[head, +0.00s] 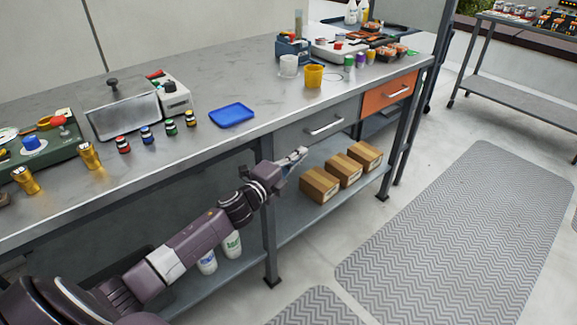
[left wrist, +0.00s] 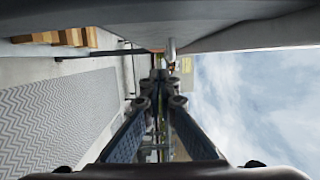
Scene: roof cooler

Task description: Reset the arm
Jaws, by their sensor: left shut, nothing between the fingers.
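My left arm reaches in from the lower left in the head view. Its gripper (head: 294,158) is in front of the workbench's front edge, below the grey drawer (head: 318,124) and near the boxes on the lower shelf. In the left wrist view the fingers (left wrist: 160,76) come together at their tips, shut with nothing between them. My right gripper is in neither view.
A grey patterned mat (head: 465,240) covers clear floor at right.

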